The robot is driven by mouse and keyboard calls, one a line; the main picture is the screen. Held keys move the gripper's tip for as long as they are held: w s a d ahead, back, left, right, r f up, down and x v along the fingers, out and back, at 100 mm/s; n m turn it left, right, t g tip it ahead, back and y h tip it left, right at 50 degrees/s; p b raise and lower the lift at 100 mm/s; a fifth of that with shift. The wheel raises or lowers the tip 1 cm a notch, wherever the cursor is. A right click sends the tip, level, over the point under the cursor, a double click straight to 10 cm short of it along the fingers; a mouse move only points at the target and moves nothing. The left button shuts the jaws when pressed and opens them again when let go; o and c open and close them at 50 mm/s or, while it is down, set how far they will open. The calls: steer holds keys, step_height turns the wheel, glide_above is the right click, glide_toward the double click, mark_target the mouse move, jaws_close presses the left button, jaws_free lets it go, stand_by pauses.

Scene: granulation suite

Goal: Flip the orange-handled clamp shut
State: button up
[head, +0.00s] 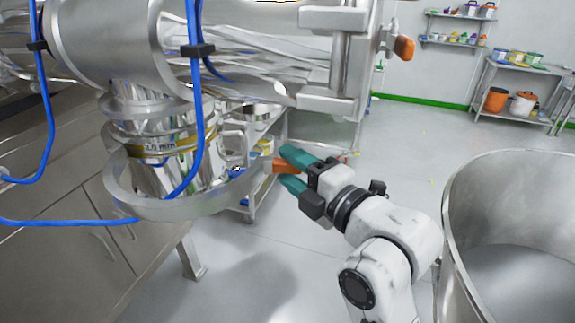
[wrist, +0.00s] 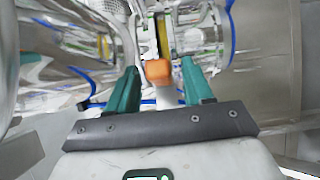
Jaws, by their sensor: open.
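The orange handle (head: 281,166) sticks out from the right side of the metal ring clamp (head: 185,207), which goes around the steel vessel's lower neck. My gripper (head: 286,168) is open, with its teal fingers above and below the handle in the head view. In the wrist view the handle's end (wrist: 158,71) lies between the two fingertips of my gripper (wrist: 160,78), with a gap visible on both sides. The clamp's hinge and latch are too small or hidden to make out.
Blue hoses (head: 197,110) hang in front of the vessel. Another orange knob (head: 404,47) sits on the machine at upper right. A large steel drum (head: 462,235) stands close to the right of my arm. Open floor lies behind my gripper.

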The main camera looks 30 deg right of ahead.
steer(key=shift+x, duration=0.85)
steer(key=shift+f, duration=0.1)
jaws_close()
